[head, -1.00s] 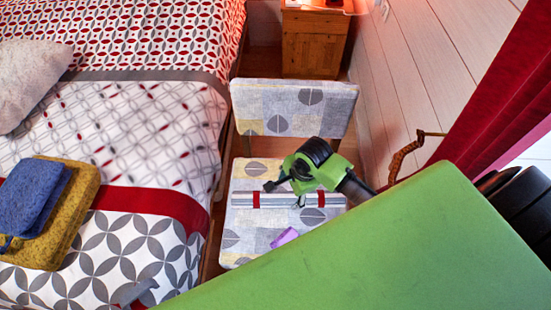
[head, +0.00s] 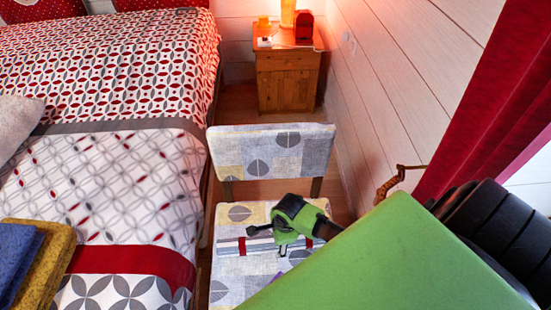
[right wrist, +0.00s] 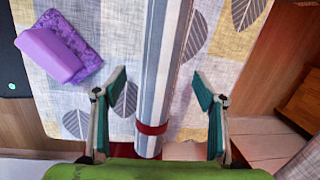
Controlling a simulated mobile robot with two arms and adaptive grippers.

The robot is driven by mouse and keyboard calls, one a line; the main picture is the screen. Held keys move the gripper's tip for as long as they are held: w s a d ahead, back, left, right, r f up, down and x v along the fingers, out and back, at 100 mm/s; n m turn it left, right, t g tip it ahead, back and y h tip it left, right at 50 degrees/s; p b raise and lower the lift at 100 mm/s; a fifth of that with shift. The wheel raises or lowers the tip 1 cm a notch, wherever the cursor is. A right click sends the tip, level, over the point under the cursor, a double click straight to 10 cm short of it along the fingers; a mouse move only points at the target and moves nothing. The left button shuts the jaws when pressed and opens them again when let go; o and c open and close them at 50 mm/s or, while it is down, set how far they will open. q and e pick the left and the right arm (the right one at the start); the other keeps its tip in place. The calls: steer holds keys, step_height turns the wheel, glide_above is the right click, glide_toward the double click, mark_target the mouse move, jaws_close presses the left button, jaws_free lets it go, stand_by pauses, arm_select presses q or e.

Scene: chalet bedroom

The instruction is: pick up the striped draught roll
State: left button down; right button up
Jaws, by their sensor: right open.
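The striped draught roll (head: 262,245), grey, white and blue with red bands, lies across the seat of the patterned chair (head: 228,291). In the right wrist view the roll (right wrist: 165,40) runs from the top edge down between my fingers, with one red band near its lower end. My right gripper (head: 266,240) is over the seat at the roll. In the right wrist view the gripper (right wrist: 158,74) is open, one green finger on each side of the roll, with visible gaps. The fingers' height relative to the roll is hard to tell. My left gripper is not in view.
A purple item (right wrist: 50,53) lies on the seat left of the roll. The chair's backrest (head: 272,152) stands behind the seat. The bed (head: 130,165) is close on the left, the plank wall (head: 375,100) on the right. A wooden nightstand (head: 287,82) stands beyond.

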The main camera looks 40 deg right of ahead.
steer(key=f, duration=0.3)
steer(key=f+b, duration=0.1)
steer(key=shift+w+f, duration=0.25)
steer(key=shift+w, duration=0.1)
steer(key=c, duration=1.5)
steer(key=shift+c, duration=0.3)
steer(key=shift+r, duration=0.1)
